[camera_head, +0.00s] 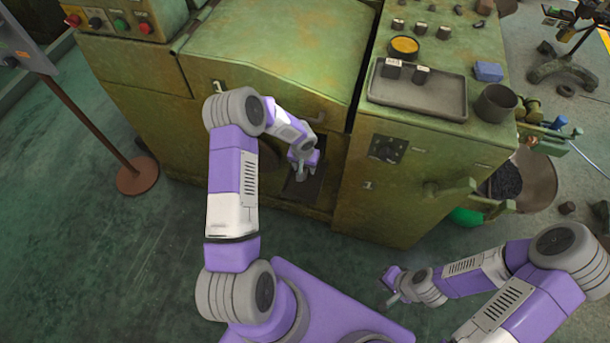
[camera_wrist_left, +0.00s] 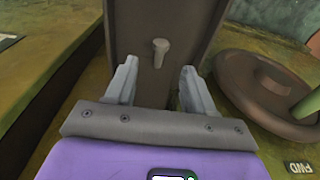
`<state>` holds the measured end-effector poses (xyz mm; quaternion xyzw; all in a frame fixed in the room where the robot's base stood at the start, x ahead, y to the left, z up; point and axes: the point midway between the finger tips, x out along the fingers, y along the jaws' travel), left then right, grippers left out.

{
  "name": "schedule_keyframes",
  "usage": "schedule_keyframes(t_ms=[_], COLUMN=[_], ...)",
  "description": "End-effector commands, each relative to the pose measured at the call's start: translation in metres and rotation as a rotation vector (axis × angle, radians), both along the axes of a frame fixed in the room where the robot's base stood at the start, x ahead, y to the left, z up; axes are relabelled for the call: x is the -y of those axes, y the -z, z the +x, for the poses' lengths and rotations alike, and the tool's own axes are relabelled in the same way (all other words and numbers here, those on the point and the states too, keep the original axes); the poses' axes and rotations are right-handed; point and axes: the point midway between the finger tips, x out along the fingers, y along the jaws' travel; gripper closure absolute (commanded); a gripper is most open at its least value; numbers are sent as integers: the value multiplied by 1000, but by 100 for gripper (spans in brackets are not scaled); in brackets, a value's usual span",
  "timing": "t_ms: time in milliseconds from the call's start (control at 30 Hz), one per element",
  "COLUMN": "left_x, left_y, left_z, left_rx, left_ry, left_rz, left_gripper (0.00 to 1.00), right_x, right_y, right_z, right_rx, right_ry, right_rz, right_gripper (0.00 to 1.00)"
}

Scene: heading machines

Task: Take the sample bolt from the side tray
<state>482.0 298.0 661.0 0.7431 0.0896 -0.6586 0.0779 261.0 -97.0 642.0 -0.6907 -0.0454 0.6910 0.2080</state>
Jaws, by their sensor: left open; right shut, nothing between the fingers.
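The sample bolt (camera_wrist_left: 160,52) is a small grey-brown bolt, seen in the left wrist view lying in the dark side tray (camera_wrist_left: 185,22). In the head view the side tray (camera_head: 299,190) is a dark recess low on the front of the green machine; my gripper and arm hide the bolt there. My left gripper (camera_wrist_left: 158,82) is open, with one finger on each side of the bolt's line. The bolt is just ahead of the fingertips and they do not touch it. In the head view my left gripper (camera_head: 303,172) is at the tray. My right gripper (camera_head: 390,290) is shut and empty above the floor.
A brown round wheel (camera_wrist_left: 250,95) with a green rod is close to the right of the left gripper. A grey tray (camera_head: 440,100) with two dark blocks is on the machine top, beside a dark cup (camera_head: 495,103). A red-brown post base (camera_head: 137,176) stands left. The floor in front is clear.

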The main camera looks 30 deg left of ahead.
Motion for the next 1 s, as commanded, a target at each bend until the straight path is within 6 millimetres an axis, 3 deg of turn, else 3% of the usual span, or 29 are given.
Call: schedule_keyframes(t_ms=[300,600,933,1000], left_x=[-1,-1,-1,-1], left_y=[45,48,47,47], left_z=[8,8,8,8], left_rx=[-1,0,0,0], left_ry=[2,2,2,2], left_rz=[-2,-2,-2,-2], left_gripper=[47,47,97,100], right_x=[0,0,0,0], right_y=[15,14,14,14], right_z=[0,0,0,0], right_rx=[0,0,0,0], right_ry=[0,0,0,0], right_rz=[0,0,0,0], right_gripper=[100,100,100,100])
